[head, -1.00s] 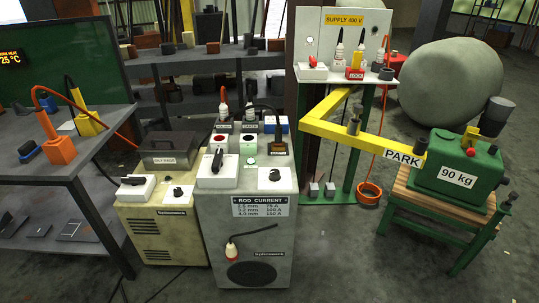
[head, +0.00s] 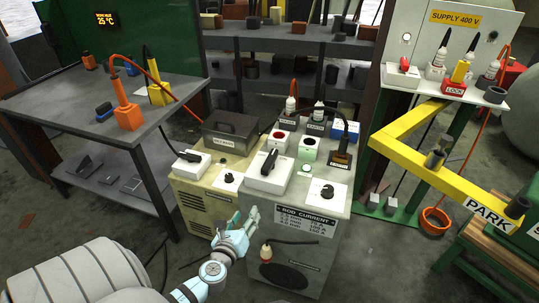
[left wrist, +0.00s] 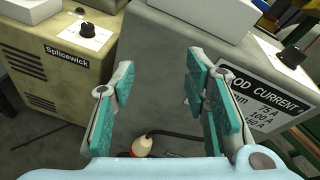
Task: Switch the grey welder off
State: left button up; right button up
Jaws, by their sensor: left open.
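The grey welder (head: 295,232) stands in the middle of the head view, with a "ROD CURRENT" plate on its front. On its top are a white box with a black lever switch (head: 268,163), a round knob (head: 327,191), and red and green round parts behind. My left gripper (head: 247,213) is open and empty in front of the welder's left front edge, below the lever. In the left wrist view the open fingers (left wrist: 160,72) frame the grey welder's side (left wrist: 160,50); its lever is out of that view. My right gripper is not in view.
A cream welder (head: 199,200) with its own black lever (head: 190,157) stands close on the left. A dark table (head: 70,100) is further left. The supply stand's yellow arm (head: 450,178), marked PARK, reaches across on the right. A hanging cable is on the grey welder's front.

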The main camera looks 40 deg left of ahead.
aim_at(270, 159)
pick_arm(q)
notch_tip(270, 159, up, 10)
jog(key=w+d+m+t, duration=0.2)
jog(key=w+m+t, duration=0.1)
jog(key=m, duration=0.2)
jog(key=x, duration=0.4)
jog(key=b+x, duration=0.1)
jog(key=x, duration=0.9)
jog(key=shift+w+a+r+b, duration=0.1)
jog(key=shift+a+r+b, duration=0.1)
jog(key=shift+a+b, duration=0.15)
jog(key=shift+d, duration=0.1)
grip_shut()
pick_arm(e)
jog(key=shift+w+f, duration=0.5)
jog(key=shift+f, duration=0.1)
